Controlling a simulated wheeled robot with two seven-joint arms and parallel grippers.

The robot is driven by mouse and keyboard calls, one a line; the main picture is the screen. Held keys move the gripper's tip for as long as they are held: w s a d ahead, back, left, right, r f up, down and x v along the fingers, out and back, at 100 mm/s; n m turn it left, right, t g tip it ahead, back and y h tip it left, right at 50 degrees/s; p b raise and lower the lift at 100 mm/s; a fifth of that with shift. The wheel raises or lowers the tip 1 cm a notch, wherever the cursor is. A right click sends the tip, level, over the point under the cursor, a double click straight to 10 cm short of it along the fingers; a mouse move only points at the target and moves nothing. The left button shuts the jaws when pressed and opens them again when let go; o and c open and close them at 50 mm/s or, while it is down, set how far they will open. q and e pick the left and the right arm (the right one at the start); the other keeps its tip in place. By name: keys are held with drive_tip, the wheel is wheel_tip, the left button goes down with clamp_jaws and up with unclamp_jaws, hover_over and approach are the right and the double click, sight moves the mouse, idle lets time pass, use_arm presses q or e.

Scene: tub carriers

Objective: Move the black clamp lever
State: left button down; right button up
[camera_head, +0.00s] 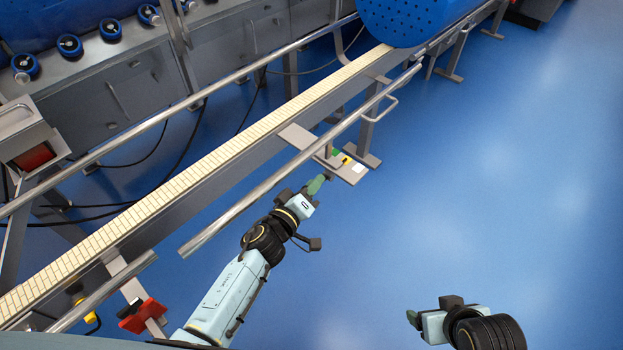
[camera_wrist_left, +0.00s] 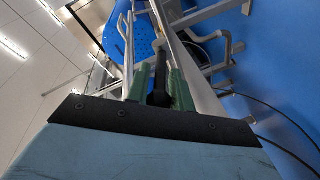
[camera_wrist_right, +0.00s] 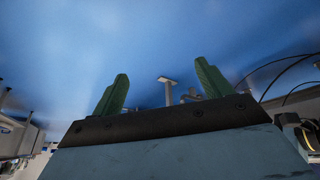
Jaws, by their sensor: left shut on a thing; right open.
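The black clamp lever (camera_wrist_left: 160,72) stands between the two green fingers of my left gripper (camera_wrist_left: 153,85) in the left wrist view. The left gripper is shut on it. In the head view the left gripper (camera_head: 318,184) is beside the conveyor's near rail, just below a small bracket plate with coloured patches. The lever is mostly hidden by the fingers there. My right gripper (camera_head: 412,317) is at the lower right of the head view, over open floor. In the right wrist view its green fingers (camera_wrist_right: 160,85) are apart with nothing between them.
A long conveyor (camera_head: 180,190) runs diagonally, with a silver guide rail (camera_head: 300,150) on its near side. The bracket plate (camera_head: 349,169) sticks out below the rail. A red clamp part (camera_head: 143,316) is at lower left. A blue perforated drum (camera_head: 410,18) is at the far end. The blue floor at right is clear.

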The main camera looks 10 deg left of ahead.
use_arm(q)
drive_tip(key=p, duration=0.2)
drive_tip(key=r+g+p, duration=0.1)
drive_tip(key=p, duration=0.2)
drive_tip(key=shift+w+d+r+y+p, duration=0.1)
drive_tip(key=shift+w+d+y+p, duration=0.1)
drive_tip(key=shift+y+p, duration=0.15)
drive_tip(key=shift+g, duration=0.3)
use_arm(e)
drive_tip(key=s+d+f+g, duration=0.1)
drive_tip(key=s+d+f, duration=0.2)
drive_tip(key=f, duration=0.4)
drive_tip(key=s+d+f+g+h, duration=0.1)
drive_tip(key=s+d+f, duration=0.3)
drive_tip(key=s+f, duration=0.1)
drive_tip(key=shift+f+g, duration=0.4)
drive_tip(key=shift+f, duration=0.5)
drive_tip(key=shift+d, duration=0.1)
use_arm(q)
drive_tip(key=c, duration=1.5)
unclamp_jaws()
drive_tip(key=shift+s+a, duration=0.1)
use_arm(e)
drive_tip(key=shift+r, duration=0.15)
